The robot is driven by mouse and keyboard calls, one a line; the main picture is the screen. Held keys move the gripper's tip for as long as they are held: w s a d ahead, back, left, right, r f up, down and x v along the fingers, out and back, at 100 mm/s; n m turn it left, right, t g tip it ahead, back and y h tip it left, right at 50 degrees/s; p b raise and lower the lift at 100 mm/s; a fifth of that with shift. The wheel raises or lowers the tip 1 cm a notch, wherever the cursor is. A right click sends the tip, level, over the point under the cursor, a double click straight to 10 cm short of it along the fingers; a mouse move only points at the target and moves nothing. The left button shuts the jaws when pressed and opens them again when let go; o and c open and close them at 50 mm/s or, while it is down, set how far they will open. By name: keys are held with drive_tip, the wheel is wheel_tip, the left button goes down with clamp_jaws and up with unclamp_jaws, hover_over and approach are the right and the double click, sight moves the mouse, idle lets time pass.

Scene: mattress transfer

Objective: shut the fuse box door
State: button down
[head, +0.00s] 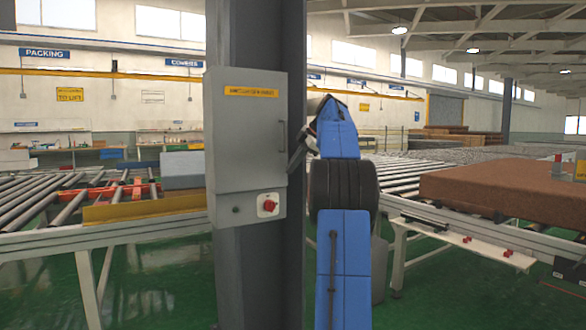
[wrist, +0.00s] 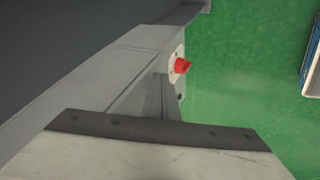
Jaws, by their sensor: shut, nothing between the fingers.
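The grey fuse box (head: 214,150) is fixed to a dark steel column at the centre of the head view. Its door (head: 250,130) carries a yellow label and a handle near its right edge. The door looks flat against the box front, with no clear gap. A red rotary switch (head: 268,204) sits below the door and also shows in the wrist view (wrist: 181,66). My gripper (head: 294,163) is shut and empty, close beside the door's right edge. I cannot tell whether it touches. In the wrist view, my gripper's body fills the bottom and grey box surfaces lie beyond it.
The dark column (head: 255,40) stands behind the box. A roller conveyor (head: 70,210) is at the left. Another conveyor with a brown mattress (head: 490,190) is at the right. Green floor (wrist: 240,60) is open in front of the box.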

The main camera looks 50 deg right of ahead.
drive_tip(key=shift+w+d, duration=0.2)
drive_tip(key=shift+w, duration=0.25)
drive_tip(key=shift+w+r, duration=0.1)
drive_tip(key=shift+w, duration=0.05)
drive_tip(key=shift+w+r, duration=0.1)
